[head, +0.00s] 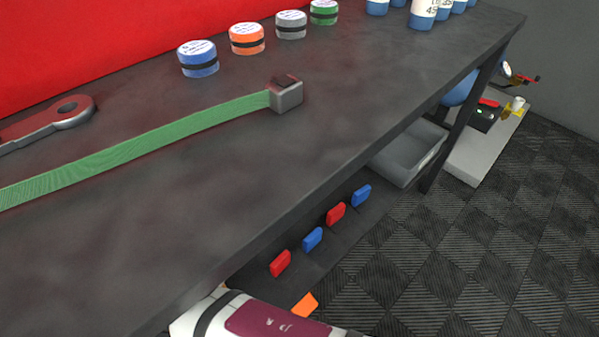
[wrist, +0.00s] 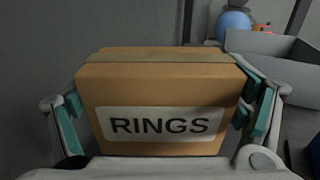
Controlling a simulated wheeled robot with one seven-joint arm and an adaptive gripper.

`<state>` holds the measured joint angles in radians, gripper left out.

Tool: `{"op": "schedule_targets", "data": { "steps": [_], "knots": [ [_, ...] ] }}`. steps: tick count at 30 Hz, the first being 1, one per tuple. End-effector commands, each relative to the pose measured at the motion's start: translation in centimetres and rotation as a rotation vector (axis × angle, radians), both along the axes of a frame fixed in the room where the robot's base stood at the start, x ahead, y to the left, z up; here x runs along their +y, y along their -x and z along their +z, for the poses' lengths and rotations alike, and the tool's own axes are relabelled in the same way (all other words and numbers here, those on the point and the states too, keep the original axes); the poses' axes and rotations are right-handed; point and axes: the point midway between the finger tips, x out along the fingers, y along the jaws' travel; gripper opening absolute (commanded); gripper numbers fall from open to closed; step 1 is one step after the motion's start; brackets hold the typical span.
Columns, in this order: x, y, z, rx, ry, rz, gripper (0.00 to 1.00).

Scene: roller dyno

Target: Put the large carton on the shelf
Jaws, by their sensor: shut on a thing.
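A large brown carton (wrist: 160,82) with a white label reading RINGS fills the middle of the wrist view. My gripper (wrist: 162,112) is shut on it, with the teal pads on its left and right sides. The carton looks upright and level. What is under it is hidden. In the head view neither carton nor gripper shows; only part of my arm is at the bottom edge. A dark lower shelf (head: 325,252) runs under the workbench, with red and blue blocks along it.
The workbench top (head: 330,140) carries a green strap (head: 150,135), a wrench (head: 50,122), several tape rolls and blue-and-white containers. A grey bin (head: 408,155) stands under the bench's far end; a grey bin (wrist: 275,55) shows behind the carton. Checkered floor (head: 500,220) is clear at right.

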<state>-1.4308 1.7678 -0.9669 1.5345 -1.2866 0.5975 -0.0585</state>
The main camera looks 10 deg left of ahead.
Motion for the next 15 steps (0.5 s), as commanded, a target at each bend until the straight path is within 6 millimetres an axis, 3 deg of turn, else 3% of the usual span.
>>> {"op": "schedule_targets", "data": {
  "steps": [11,15],
  "knots": [
    [0.0,0.0,-4.6,-0.003,0.0,-0.001,0.39],
    [0.0,-0.1,-5.0,-0.003,-0.001,-0.001,0.39]
  ]
}}
